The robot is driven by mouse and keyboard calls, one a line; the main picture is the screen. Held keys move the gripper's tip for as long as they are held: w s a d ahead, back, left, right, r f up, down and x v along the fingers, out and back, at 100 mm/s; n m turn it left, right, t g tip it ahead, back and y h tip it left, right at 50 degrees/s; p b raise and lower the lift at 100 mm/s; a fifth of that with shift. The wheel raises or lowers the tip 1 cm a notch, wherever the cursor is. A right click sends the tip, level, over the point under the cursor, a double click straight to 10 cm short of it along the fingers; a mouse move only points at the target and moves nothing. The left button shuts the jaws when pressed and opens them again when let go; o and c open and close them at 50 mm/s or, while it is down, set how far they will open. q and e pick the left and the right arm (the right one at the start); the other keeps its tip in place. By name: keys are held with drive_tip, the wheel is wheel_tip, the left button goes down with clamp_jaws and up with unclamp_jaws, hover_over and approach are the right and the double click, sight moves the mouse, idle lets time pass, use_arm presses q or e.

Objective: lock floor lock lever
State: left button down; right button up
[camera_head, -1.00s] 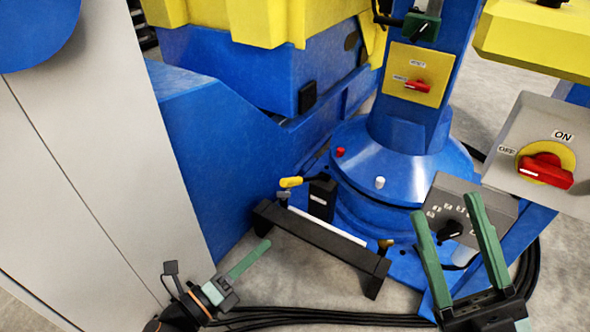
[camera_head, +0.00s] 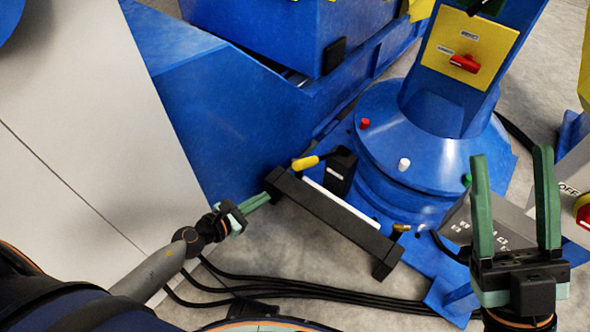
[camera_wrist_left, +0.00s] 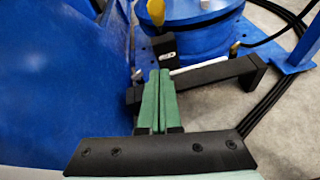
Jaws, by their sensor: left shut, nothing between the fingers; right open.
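The floor lock lever has a yellow handle (camera_head: 305,163) on a black labelled block (camera_head: 341,172) beside the blue round base. The handle points left in the head view; it also shows at the top of the left wrist view (camera_wrist_left: 156,11). My left gripper (camera_head: 270,196) is shut and empty, its green fingertips at the left end of a low black bar (camera_head: 330,220), below and left of the handle. Whether they touch the bar I cannot tell. In the left wrist view the shut fingers (camera_wrist_left: 159,73) point toward the block, below the handle. My right gripper (camera_head: 511,156) is open and empty at the right.
The blue base (camera_head: 430,160) carries red and white knobs. A second yellow-tipped part (camera_head: 400,229) is near the bar's right end. A blue housing (camera_head: 215,125) and grey cabinet (camera_head: 80,130) stand at left. Black cables (camera_head: 330,288) cross the floor in front of the bar.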

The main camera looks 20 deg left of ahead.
use_arm(q)
drive_tip(key=shift+w, duration=0.1)
drive_tip(key=w+d, duration=0.5)
drive_tip(key=w, duration=0.5)
drive_tip(key=shift+w+f+p, duration=0.15)
drive_tip(key=shift+p, duration=0.25)
drive_tip(key=shift+d, duration=0.1)
